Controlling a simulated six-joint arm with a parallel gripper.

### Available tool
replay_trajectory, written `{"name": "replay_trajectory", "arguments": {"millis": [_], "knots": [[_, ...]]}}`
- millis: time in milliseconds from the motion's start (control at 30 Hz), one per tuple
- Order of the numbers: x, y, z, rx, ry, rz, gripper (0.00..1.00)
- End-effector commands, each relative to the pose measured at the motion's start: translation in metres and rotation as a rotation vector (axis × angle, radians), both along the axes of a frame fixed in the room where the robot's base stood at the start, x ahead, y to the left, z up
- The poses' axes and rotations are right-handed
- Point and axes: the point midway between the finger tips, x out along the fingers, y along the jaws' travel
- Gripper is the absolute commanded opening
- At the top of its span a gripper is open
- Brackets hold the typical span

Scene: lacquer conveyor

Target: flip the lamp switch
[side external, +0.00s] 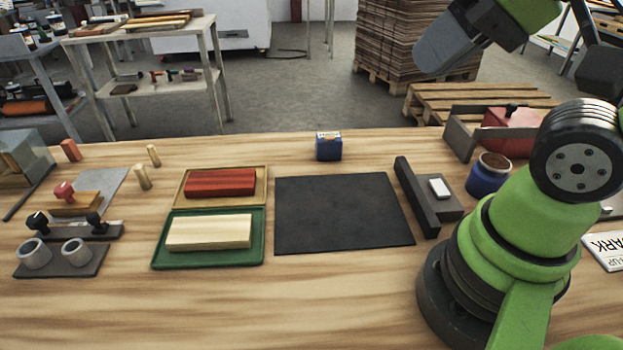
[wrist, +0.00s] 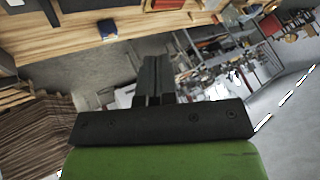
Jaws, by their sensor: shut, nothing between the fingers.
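A grey block with a white rocker (side external: 439,188), which looks like the switch, sits on the wooden table beside a long dark bar, right of the black mat. I cannot tell which way the rocker is tilted. No lamp can be made out. My gripper (wrist: 154,64) shows in the wrist view with its two dark fingers together and nothing between them. It is raised away from the table and points out over the room. In the side view my arm rises at the right and the fingers cannot be made out.
The black mat (side external: 342,214) is bare. A blue box (side external: 328,149) stands behind it. A green tray (side external: 158,258) holds a pale block; a tan tray behind it holds a red block. A blue pot (side external: 486,183) stands right of the switch. The table front is clear.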

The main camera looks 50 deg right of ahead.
Motion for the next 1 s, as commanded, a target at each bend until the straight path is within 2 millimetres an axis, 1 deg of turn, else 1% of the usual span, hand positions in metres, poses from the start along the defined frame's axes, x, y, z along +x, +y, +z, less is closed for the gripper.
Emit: {"name": "replay_trajectory", "arguments": {"millis": [233,367,467,567,600,667,700,800,900,1000], "knots": [[0.001,-0.001,0.000,0.000,0.003,-0.008,0.00],[0.007,-0.010,-0.005,0.024,0.048,-0.106,0.00],[0.016,-0.028,-0.015,0.070,0.124,-0.290,0.00],[0.024,-0.055,-0.031,0.139,0.224,-0.556,0.00],[0.026,-0.067,-0.039,0.170,0.265,-0.675,0.00],[0.027,-0.086,-0.051,0.217,0.320,-0.853,0.00],[0.026,-0.098,-0.059,0.250,0.357,-0.972,0.00],[0.019,-0.127,-0.079,0.328,0.434,-1.256,0.00],[0.008,-0.150,-0.098,0.396,0.493,-1.505,0.00],[-0.004,-0.166,-0.114,0.448,0.536,-1.697,0.00]]}}
